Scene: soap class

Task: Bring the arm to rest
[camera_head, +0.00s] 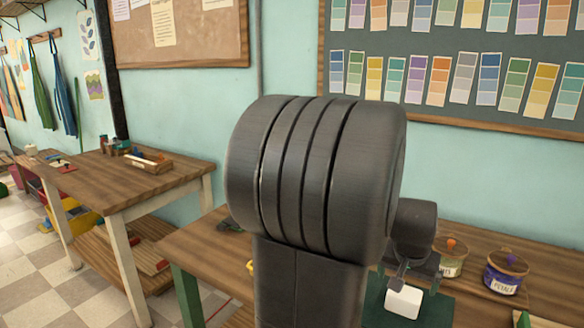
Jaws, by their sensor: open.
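My arm's large dark link stands in the middle of the head view and hides much of the table behind it. My gripper (400,282) shows small and dark just to the right of that link, pointing down, partly hidden. It is open. A white block like a bar of soap (404,302) is right below the gripper's tip, over a dark green mat (438,310). Whether the gripper touches the block is too small to tell.
Two jars, one pale (450,262) and one purple-labelled (505,272), stand on the wooden table (545,262) to the right of the gripper. Another wooden table (120,185) with small items stands at left. Checkered floor (30,285) shows at lower left.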

